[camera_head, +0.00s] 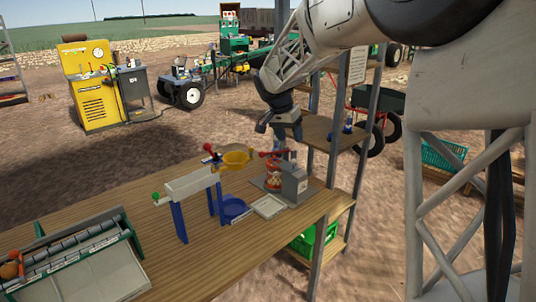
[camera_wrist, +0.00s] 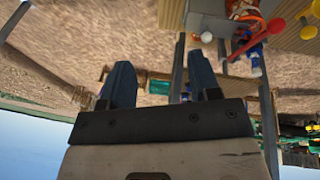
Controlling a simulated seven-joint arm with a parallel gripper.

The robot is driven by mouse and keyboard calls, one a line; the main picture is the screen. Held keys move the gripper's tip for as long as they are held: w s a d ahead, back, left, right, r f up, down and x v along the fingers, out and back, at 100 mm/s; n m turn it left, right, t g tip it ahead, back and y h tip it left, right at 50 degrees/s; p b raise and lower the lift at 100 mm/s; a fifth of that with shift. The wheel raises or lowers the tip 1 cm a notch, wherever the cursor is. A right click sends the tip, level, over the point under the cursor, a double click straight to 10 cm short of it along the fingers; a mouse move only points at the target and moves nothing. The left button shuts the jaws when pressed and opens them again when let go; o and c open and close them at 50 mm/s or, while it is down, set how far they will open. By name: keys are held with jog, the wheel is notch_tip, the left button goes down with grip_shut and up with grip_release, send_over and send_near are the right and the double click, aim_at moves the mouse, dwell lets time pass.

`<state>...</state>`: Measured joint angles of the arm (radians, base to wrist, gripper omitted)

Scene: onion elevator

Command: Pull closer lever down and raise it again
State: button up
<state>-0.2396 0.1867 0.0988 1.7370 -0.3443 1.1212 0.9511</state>
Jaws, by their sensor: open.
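A grey box device (camera_head: 294,184) stands on the wooden table, with a red lever (camera_head: 272,154) at its top. In the wrist view the red lever (camera_wrist: 256,42) shows at the upper right, close to a white knob (camera_wrist: 207,37) on a short arm. I cannot tell for sure which lever is the closer one. My gripper (camera_head: 279,133) is above the device, near its top in the head view. In the wrist view my gripper (camera_wrist: 161,60) is open, its two dark fingers apart with nothing between them. The lever lies to the right of the fingers there, apart from them.
A pale tray (camera_head: 269,206) lies in front of the device. A shelf post (camera_head: 332,170) rises at the right. The front table middle is clear.

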jog(key=m+h, duration=0.1)
jog(key=m, duration=0.1)
send_near(266, 154)
notch_tip(266, 154, down, 3)
jog(key=shift+w+d+r+t, duration=0.25)
jog(key=shift+w+d+t, duration=0.05)
jog(key=shift+w+t, duration=0.1)
jog(key=shift+f, duration=0.15)
jog(key=shift+x, duration=3.75)
jog(key=shift+s+d, duration=0.1)
jog(key=shift+c, duration=0.3)
grip_shut()
